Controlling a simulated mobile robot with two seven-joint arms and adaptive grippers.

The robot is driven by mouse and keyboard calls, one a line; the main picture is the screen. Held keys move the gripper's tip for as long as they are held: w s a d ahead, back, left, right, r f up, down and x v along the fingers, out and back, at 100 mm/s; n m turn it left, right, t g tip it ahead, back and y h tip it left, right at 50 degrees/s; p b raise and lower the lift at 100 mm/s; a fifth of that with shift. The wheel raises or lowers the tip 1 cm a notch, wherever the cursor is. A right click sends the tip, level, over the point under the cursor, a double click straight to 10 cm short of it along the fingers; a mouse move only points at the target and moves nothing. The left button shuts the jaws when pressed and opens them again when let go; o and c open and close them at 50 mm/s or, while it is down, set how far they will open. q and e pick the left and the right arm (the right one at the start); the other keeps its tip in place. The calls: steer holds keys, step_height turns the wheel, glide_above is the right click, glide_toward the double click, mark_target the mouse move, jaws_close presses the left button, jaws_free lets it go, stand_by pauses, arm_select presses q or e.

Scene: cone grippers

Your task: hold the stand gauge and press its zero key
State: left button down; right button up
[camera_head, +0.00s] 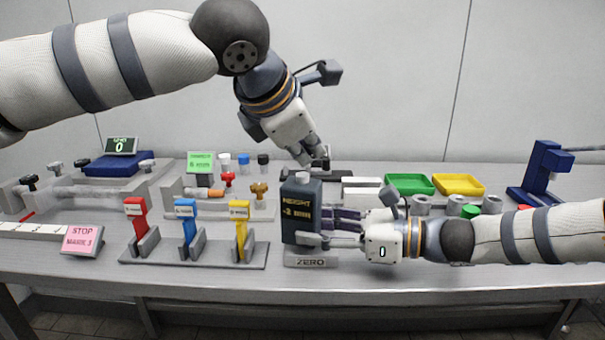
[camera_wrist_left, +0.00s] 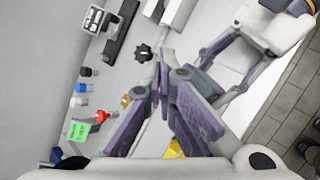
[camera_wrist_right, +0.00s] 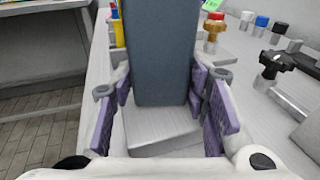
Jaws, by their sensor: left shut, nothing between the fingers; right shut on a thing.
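The stand gauge (camera_head: 301,212) is a dark grey upright block with a yellow display reading "HEIGHT -2" and more. It stands on a pale base labelled "ZERO" (camera_head: 310,262), with a small pale cap (camera_head: 303,177) on top. My right gripper (camera_head: 325,228) is shut on the gauge body from the right; the body fills the right wrist view (camera_wrist_right: 163,50) between the fingers. My left gripper (camera_head: 312,160) is shut and empty, slightly above the gauge's top in the picture. In the left wrist view, its fingers partly hide the gauge (camera_wrist_left: 205,84).
A rack with red, blue and yellow clamps (camera_head: 187,222) stands left of the gauge. A black star knob (camera_wrist_left: 143,52) is near the left fingertips in the picture. Green (camera_head: 410,184) and yellow (camera_head: 458,185) trays and a blue press (camera_head: 545,172) lie at right.

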mark_target(307, 176)
arm_select(q)
steer(key=shift+f, duration=0.1)
arm_select(e)
steer(key=shift+f, duration=0.15)
arm_select(q)
steer(key=shift+f, duration=0.4)
steer(key=shift+f, duration=0.4)
stand_by(0.6)
stand_by(0.4)
steer(key=shift+r, duration=0.85)
steer(key=shift+r, duration=2.5)
